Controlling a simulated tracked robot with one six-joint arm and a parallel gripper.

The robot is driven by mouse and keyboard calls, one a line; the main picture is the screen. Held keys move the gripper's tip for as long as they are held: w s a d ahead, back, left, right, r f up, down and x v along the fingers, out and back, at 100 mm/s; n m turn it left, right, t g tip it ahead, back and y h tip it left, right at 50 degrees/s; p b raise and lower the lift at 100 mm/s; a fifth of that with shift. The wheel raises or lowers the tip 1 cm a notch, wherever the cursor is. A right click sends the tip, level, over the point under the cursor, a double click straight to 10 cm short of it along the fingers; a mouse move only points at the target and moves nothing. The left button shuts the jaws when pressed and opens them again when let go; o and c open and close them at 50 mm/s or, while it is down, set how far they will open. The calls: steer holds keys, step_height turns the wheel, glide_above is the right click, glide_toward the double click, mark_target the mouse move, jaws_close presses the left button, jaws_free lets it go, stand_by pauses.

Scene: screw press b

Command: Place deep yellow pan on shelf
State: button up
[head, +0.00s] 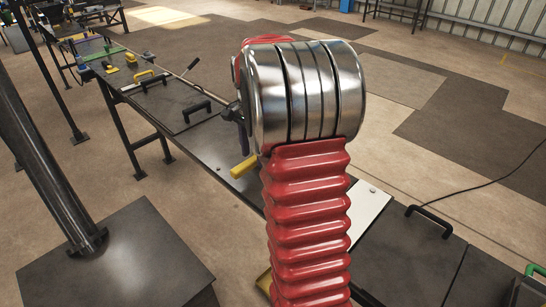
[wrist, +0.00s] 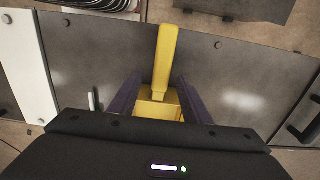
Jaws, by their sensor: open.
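The deep yellow pan shows in the wrist view as a long straight handle (wrist: 167,50) running up from a boxy yellow part between my fingers. The rest of it is hidden under my gripper's dark body. My gripper (wrist: 158,88) is open, with a purple finger on each side of the yellow part. I cannot tell whether either finger touches it. In the head view a yellow end (head: 243,167) shows over the grey bench, left of my arm, which hides the rest. I cannot make out which surface is the shelf.
The long grey bench (head: 200,126) carries black handles (head: 197,111), a yellow handle (head: 142,74) and small tools. A white plate (head: 369,213) lies right of my arm. A dark block with a post (head: 125,255) stands at left. Open floor (head: 390,95) lies beyond.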

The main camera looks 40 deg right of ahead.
steer(key=shift+w+f, duration=0.1)
steer(key=shift+f, duration=1.75)
steer(key=shift+c, duration=0.5)
jaws_close()
